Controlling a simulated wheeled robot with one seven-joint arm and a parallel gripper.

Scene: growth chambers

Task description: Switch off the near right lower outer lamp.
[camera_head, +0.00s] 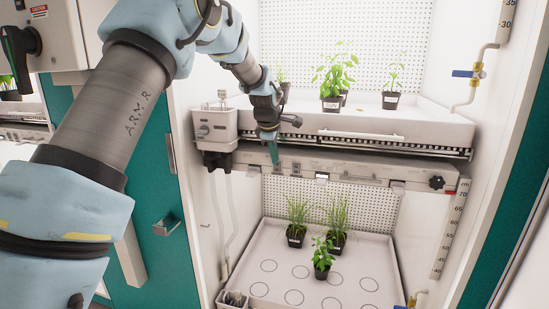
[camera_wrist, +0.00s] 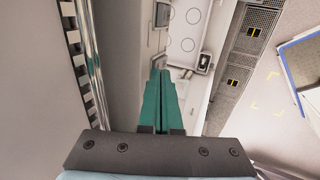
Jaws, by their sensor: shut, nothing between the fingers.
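My gripper (camera_head: 274,158) is shut and empty, its green fingers pointing down at the front of the lamp bar (camera_head: 345,171) under the upper shelf, near the bar's left end. Whether the fingertips touch the bar cannot be told. A small switch-like part (camera_head: 322,176) sits on the bar's front, right of the fingers. A black knob (camera_head: 437,182) is at its right end. I cannot tell which part belongs to the named lamp. In the wrist view the closed fingers (camera_wrist: 162,80) point away from the camera, beside a grey surface, with a small dark part (camera_wrist: 162,14) beyond.
The upper tray (camera_head: 400,113) holds potted plants above the bar. The lower tray (camera_head: 265,240) has several pots and printed circles. A grey box (camera_head: 215,125) is left of the bar. A teal door (camera_head: 150,240) stands left, and a scale (camera_head: 450,230) runs down the right wall.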

